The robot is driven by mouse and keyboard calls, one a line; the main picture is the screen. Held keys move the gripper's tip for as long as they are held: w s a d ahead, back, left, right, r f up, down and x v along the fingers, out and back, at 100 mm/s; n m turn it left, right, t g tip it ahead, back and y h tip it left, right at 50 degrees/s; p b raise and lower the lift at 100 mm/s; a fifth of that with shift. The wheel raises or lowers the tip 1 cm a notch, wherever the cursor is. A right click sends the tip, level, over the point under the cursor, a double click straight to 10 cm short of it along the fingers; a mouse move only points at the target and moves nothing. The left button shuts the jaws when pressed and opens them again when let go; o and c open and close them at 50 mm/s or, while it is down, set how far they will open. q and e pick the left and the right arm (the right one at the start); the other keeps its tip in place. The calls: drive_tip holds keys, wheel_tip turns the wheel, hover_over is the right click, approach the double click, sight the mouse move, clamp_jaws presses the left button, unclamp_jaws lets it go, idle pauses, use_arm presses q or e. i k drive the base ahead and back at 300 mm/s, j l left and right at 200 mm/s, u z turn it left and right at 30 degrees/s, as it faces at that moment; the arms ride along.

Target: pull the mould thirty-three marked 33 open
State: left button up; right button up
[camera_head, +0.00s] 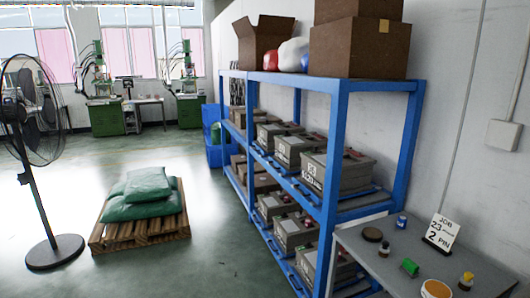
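Several grey block-shaped moulds with red parts on top sit on blue pull-out trays in the blue rack. On the middle level are a near mould (335,174), one behind it (293,150) and a farther one (268,137). On the lower level are others, including a middle mould (294,233) and a farther mould (275,207); the nearest lower mould (330,268) is partly hidden by the rack post. White markings show on their fronts, but they are too small for me to tell which one is 33. Neither of my grippers is in view.
The blue rack (341,150) stands along the right wall. A grey table (450,270) with small pots and a job card (441,232) is at the near right. A pallet (140,232) with green sacks and a fan (40,150) stand left. Floor between pallet and rack is clear.

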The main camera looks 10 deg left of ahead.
sight(287, 159)
drive_tip(key=i+j, duration=0.3)
drive_tip(key=i, duration=0.2)
drive_tip(key=i+j, duration=0.35)
drive_tip(key=i, duration=0.2)
